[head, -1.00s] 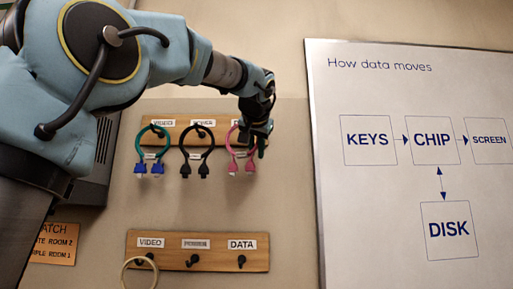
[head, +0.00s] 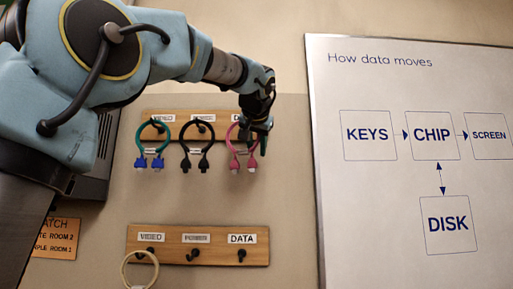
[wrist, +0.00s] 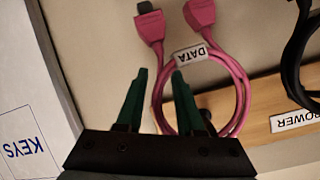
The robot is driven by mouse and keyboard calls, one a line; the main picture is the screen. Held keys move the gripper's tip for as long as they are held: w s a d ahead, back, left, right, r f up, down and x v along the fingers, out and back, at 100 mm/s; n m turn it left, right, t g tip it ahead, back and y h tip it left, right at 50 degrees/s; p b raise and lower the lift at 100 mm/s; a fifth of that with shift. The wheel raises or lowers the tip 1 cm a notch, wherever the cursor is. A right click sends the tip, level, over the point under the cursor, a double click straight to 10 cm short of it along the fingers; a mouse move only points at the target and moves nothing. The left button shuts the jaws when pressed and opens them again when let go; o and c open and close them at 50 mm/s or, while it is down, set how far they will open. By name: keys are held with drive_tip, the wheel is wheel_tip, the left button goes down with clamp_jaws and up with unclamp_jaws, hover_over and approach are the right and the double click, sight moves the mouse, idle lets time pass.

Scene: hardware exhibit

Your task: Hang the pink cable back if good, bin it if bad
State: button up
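The pink cable (head: 232,152) hangs in a loop on the right hook of the upper board, with two pink plugs at its lower ends. In the wrist view the pink cable (wrist: 240,85) carries a DATA tag (wrist: 190,54). One plug (wrist: 149,27) shows a dark metal tip; the other plug's end is cut off by the picture edge. My gripper (head: 262,147) is at the cable's right side. In the wrist view my gripper (wrist: 160,72) has its green fingers apart, with one strand of the loop between them.
A teal cable (head: 141,140) and a black cable (head: 183,143) hang on the upper board (head: 220,117). The lower board (head: 170,257) has VIDEO, POWER and DATA hooks; a cream loop (head: 124,272) hangs at VIDEO, the others are bare. A whiteboard (head: 380,200) stands at right.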

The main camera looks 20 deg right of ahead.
drive_tip(key=shift+o, duration=1.3)
drive_tip(key=b+v, duration=0.3)
drive_tip(key=v, duration=0.7)
drive_tip(key=shift+s+b, duration=0.35)
drive_tip(key=shift+a+r, duration=0.1)
drive_tip(key=shift+a, duration=0.05)
